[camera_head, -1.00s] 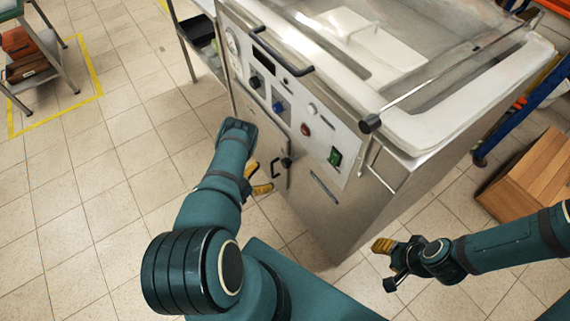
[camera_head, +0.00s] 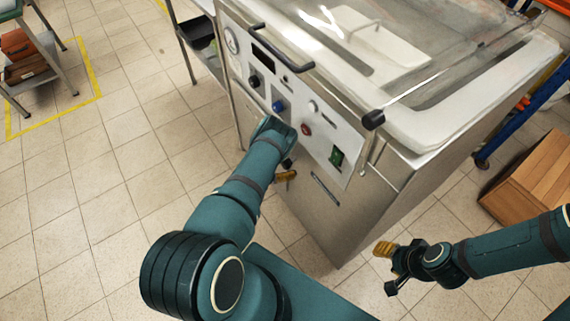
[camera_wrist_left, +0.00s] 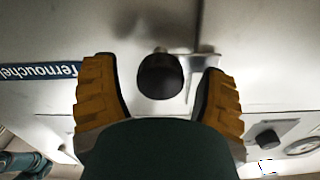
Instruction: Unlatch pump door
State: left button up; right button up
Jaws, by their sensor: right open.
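A steel machine (camera_head: 330,215) with a control panel stands in the middle of the head view. A round black knob (camera_wrist_left: 160,76) sits on its front beside a bright metal plate (camera_wrist_left: 203,75) in the left wrist view. My left gripper (camera_head: 285,176) is at the machine's front below the panel, and its arm hides much of the door area. In the left wrist view my left gripper (camera_wrist_left: 158,68) is open, one yellow finger on each side of the knob, with gaps showing on both sides. My right gripper (camera_head: 384,250) is open and empty, low at the right, away from the machine.
A green switch (camera_head: 337,157), a red button (camera_head: 306,129) and knobs are on the panel above my left arm. A black-ended lid bar (camera_head: 373,120) juts out at the right corner. A wooden crate (camera_head: 535,175) stands at right.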

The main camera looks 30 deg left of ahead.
pick_arm(q)
jog(key=c, duration=1.2)
jog(key=shift+o, duration=0.2)
jog(key=shift+n, duration=0.4)
jog(key=shift+a+n, duration=0.15)
jog(key=shift+n, duration=0.75)
jog(key=n, duration=0.2)
jog(key=shift+n, duration=0.3)
jog(key=n+b, duration=0.3)
jog(key=n, duration=0.3)
jog(key=shift+a, duration=0.1)
jog(key=n, duration=0.3)
jog(key=shift+b, duration=0.3)
jog(key=shift+w+n, duration=0.1)
jog(key=shift+n, duration=1.8)
